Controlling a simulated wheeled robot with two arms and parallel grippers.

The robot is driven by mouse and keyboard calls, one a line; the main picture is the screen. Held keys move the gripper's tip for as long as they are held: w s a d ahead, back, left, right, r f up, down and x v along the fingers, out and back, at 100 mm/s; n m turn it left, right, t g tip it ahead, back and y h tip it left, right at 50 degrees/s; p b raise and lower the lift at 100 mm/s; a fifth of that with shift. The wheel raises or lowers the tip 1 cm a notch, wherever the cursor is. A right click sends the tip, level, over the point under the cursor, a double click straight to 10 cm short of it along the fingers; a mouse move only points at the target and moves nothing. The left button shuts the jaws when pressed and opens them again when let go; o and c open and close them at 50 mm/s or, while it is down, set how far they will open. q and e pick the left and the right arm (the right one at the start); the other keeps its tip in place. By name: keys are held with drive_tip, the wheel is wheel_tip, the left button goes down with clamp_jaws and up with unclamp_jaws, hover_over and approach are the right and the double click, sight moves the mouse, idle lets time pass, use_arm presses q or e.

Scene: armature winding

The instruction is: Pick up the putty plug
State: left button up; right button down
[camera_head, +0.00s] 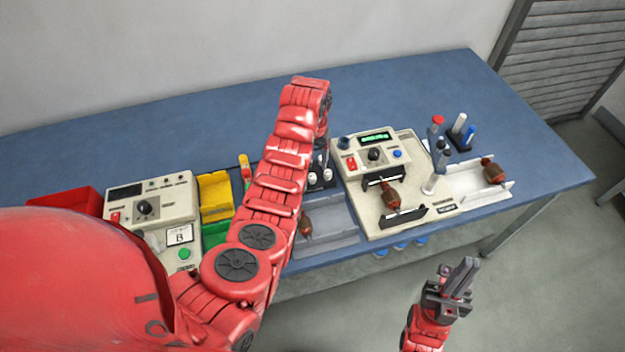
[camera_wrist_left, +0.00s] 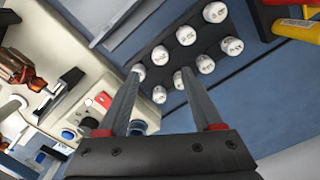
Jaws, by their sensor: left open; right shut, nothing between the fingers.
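I cannot tell for certain which thing is the putty plug. Several white, labelled caps (camera_wrist_left: 186,35) stand in rows on a black rack in the left wrist view; some of them also show behind my left arm in the head view (camera_head: 318,172). My left gripper (camera_wrist_left: 160,72) is open above the rack, with its two fingers spread on either side of the nearer caps and nothing clearly held. In the head view, my left arm mostly hides that gripper. My right gripper (camera_head: 466,270) is shut and empty, out in front of the table.
A tester with a green display (camera_head: 375,137) stands right of the rack, with a copper armature (camera_head: 391,197) on it. A white tray (camera_head: 466,180) and bottles are further right. Yellow (camera_head: 215,193) and red bins (camera_head: 62,204) stand left. The blue table's back (camera_head: 400,90) is clear.

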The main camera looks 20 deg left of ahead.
use_arm(q)
drive_tip(key=f+p, duration=0.1)
drive_tip(key=s+f+p, duration=0.1)
drive_tip(key=f+p, duration=0.1)
drive_tip(key=shift+a, duration=0.1)
drive_tip(key=shift+w+f, duration=0.1)
drive_tip(key=shift+f, duration=1.3)
clamp_jaws()
drive_tip(key=shift+r, duration=0.15)
